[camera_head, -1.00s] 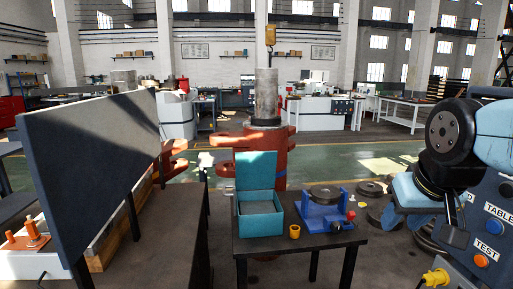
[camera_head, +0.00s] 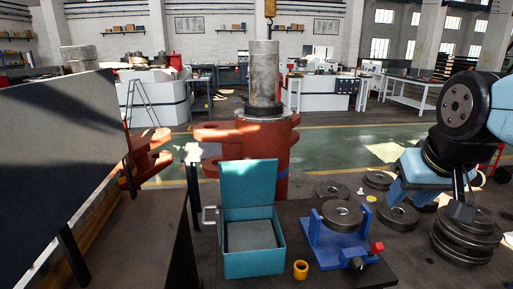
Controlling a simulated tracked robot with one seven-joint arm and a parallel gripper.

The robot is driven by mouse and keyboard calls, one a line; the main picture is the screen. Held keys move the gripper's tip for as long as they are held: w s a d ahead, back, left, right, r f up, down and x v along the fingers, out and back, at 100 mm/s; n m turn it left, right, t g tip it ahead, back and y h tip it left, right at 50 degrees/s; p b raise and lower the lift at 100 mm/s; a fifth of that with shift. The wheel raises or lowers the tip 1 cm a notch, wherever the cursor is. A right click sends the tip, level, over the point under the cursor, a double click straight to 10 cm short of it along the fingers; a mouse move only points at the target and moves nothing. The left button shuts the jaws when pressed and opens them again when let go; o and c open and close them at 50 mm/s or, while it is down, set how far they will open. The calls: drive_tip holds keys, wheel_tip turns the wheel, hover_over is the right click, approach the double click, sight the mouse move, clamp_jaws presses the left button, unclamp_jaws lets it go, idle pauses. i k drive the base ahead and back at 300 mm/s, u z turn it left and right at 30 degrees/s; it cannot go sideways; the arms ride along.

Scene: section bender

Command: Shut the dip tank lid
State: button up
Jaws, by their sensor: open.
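The dip tank (camera_head: 254,262) is a teal box on the dark table in the lower middle of the view. Its teal lid (camera_head: 248,184) stands upright, open, along the tank's back edge. A grey surface shows inside the tank. A light metal handle (camera_head: 209,215) is at the tank's left side. My gripper (camera_head: 461,208) hangs at the right, well apart from the tank and lid, with its fingers pointing down. It is open, and nothing shows between its fingers.
A blue fixture with a grey disc (camera_head: 341,213) and a yellow ring (camera_head: 300,269) sit right of the tank. A large dark panel (camera_head: 60,175) stands at left. A red machine with a grey column (camera_head: 264,75) rises behind. Grey rings (camera_head: 465,238) are stacked at right.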

sight(248, 182)
drive_tip(key=z, duration=0.55)
drive_tip(key=i, duration=0.3)
drive_tip(key=u, duration=1.9)
drive_tip(key=i, duration=0.5)
drive_tip(key=z, duration=0.2)
